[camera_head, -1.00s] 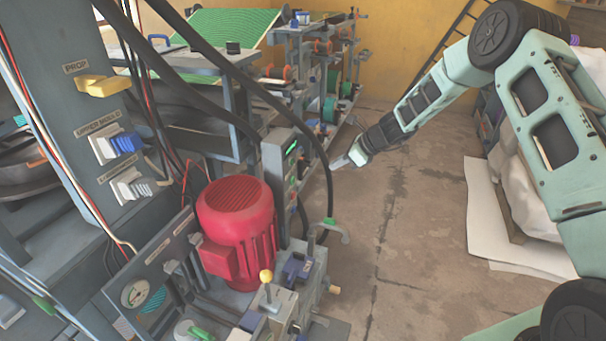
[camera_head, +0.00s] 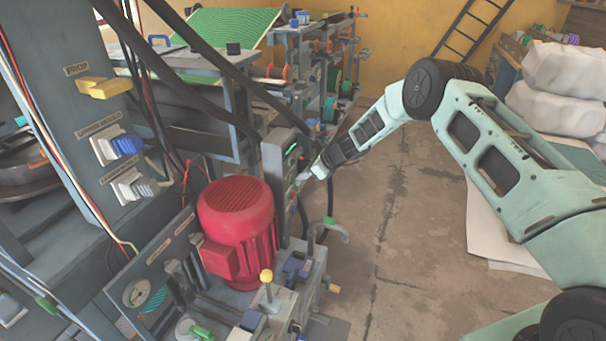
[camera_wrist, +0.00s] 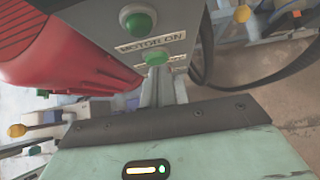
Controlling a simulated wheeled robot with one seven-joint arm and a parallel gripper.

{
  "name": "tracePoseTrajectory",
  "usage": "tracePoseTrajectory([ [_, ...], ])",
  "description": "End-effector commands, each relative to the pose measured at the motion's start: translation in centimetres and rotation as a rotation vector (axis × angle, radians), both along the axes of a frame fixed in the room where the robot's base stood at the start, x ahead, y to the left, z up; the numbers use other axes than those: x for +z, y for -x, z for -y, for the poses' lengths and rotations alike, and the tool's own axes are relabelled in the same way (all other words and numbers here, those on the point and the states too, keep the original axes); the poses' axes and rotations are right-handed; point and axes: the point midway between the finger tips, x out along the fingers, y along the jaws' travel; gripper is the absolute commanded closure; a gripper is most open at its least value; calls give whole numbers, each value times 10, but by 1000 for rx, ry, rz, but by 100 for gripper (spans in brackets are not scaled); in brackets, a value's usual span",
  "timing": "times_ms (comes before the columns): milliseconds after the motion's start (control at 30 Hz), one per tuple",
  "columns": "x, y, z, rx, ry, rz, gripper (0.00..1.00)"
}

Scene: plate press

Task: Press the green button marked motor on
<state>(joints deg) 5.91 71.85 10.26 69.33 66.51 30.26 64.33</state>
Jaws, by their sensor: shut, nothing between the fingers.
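The control box (camera_head: 272,162) stands upright behind the red motor in the head view, with small green spots on its right face. In the wrist view, the MOTOR ON label (camera_wrist: 151,43) is between an upper green button (camera_wrist: 138,22) and a lower green button (camera_wrist: 152,58). A second label, partly hidden, is below the lower button. My gripper (camera_head: 303,179) is shut and empty, close to the box's button face. In the wrist view its fingers (camera_wrist: 160,82) point toward the lower button and overlap the panel just below it. I cannot tell whether they touch it.
The red motor (camera_head: 237,220) is just left of the box. A yellow-knobbed lever (camera_head: 267,277) and fittings stand in front. Black cables hang near my gripper.

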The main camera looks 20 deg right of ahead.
Motion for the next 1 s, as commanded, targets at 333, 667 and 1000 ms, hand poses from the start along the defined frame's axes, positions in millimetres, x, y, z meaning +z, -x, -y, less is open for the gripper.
tracePoseTrajectory([
  [333,0,-4,-5,1,0,-1,100],
  [667,0,-9,-13,0,-2,1,100],
  [1000,1,-8,-16,3,-6,1,100],
])
